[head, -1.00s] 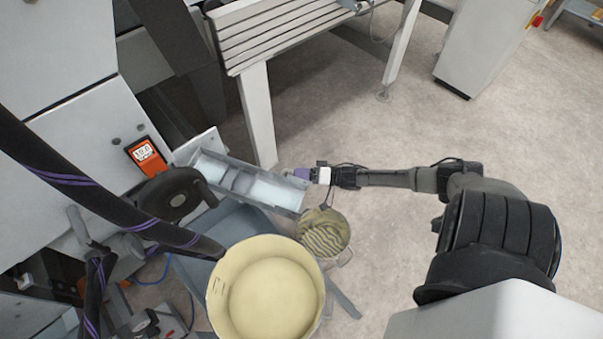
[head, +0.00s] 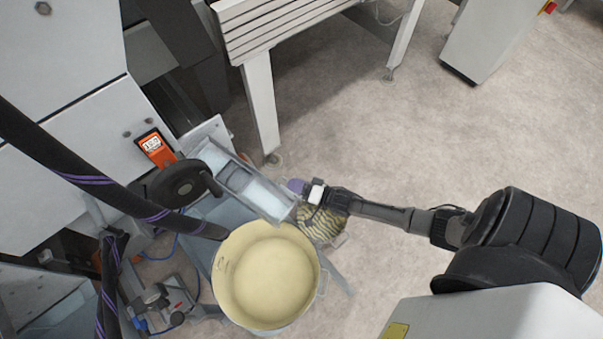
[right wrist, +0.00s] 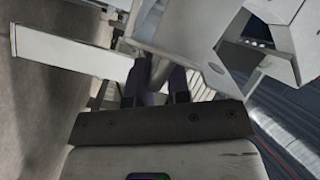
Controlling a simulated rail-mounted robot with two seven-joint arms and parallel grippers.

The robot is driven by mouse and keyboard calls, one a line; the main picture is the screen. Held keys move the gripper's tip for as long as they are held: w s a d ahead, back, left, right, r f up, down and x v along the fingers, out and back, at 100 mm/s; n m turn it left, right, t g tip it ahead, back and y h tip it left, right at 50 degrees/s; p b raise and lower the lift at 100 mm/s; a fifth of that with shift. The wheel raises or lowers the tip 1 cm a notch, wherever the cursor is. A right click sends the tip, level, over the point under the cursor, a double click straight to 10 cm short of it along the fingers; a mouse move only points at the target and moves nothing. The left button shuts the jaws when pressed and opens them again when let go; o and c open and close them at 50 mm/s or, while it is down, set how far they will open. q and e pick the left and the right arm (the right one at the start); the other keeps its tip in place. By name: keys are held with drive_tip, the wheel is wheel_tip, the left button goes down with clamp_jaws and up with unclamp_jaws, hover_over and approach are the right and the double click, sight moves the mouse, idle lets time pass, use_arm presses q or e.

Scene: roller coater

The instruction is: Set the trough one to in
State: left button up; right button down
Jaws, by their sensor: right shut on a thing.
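The trough (head: 262,195) is a long, pale, open channel sticking out from the roller coater at a slant, with its outer end down and to the right. My right gripper (head: 297,187) is at the outer end of the trough and shut on it. In the right wrist view its purple fingers (right wrist: 156,88) close around a grey edge, but the exact contact is partly hidden. My left gripper is not in view.
A cream-coloured pot (head: 266,278) stands just below the trough's outer end. A striped round object (head: 322,226) lies beneath my right gripper. A black handwheel (head: 178,188) and an orange gauge (head: 156,147) are on the machine.

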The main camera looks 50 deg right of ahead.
drive_tip(key=shift+s+f, duration=0.25)
drive_tip(key=shift+f, duration=0.3)
drive_tip(key=c, duration=1.4)
unclamp_jaws()
drive_tip(key=shift+a, duration=0.1)
drive_tip(key=shift+o, duration=1)
drive_tip(key=shift+a+r, duration=0.1)
drive_tip(key=shift+a, duration=0.1)
drive_tip(key=shift+d+r, duration=0.15)
drive_tip(key=shift+r, duration=0.05)
drive_tip(key=shift+s+d+r+p, duration=0.1)
drive_tip(key=shift+s+d+p, duration=0.05)
drive_tip(key=shift+s+p, duration=0.25)
drive_tip(key=p+v, duration=0.3)
drive_tip(key=v, duration=1)
